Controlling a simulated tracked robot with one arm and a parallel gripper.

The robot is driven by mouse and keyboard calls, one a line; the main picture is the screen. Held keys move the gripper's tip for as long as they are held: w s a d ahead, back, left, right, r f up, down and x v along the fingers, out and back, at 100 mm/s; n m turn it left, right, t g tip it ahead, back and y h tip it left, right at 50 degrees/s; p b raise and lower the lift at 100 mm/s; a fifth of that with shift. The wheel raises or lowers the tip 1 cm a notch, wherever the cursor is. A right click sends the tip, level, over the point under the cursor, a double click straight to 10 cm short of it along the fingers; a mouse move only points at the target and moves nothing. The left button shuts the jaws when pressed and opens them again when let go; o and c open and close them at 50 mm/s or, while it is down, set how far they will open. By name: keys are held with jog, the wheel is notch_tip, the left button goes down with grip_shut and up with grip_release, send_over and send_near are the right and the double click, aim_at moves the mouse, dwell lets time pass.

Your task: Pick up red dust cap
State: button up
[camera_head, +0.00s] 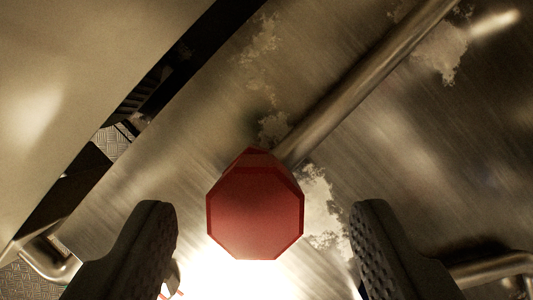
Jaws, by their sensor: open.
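The red dust cap (255,213) is a faceted, roughly octagonal red piece in the lower middle of the view. It appears in line with the end of a metal pipe (365,82) that runs toward the upper right; how it is attached is hidden behind it. My gripper (258,232) is open, with one dark ridged finger to the left of the cap and one to the right. There is a visible gap between each finger and the cap, and neither touches it. I cannot tell how far the fingertips are from the cap in depth.
A brushed metal surface (210,140) with pale worn patches lies behind the cap. A smooth panel (90,70) fills the upper left, with a dark gap along its edge. A bent metal tube (490,268) is at the lower right, and another (45,262) at the lower left.

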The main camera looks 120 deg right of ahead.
jog(key=x, duration=0.2)
jog(key=shift+f, duration=0.4)
grip_shut()
jog(key=shift+w+r, duration=0.1)
jog(key=shift+r, duration=0.1)
jog(key=shift+r, duration=0.6)
notch_tip(320, 180, up, 2)
jog(key=shift+w+r, duration=0.1)
jog(key=s+d, duration=0.3)
jog(key=d, duration=0.2)
jog(key=s+d, duration=0.3)
jog(key=d, duration=0.2)
jog(key=s+d, duration=0.3)
jog(key=d, duration=0.2)
jog(key=shift+d, duration=0.35)
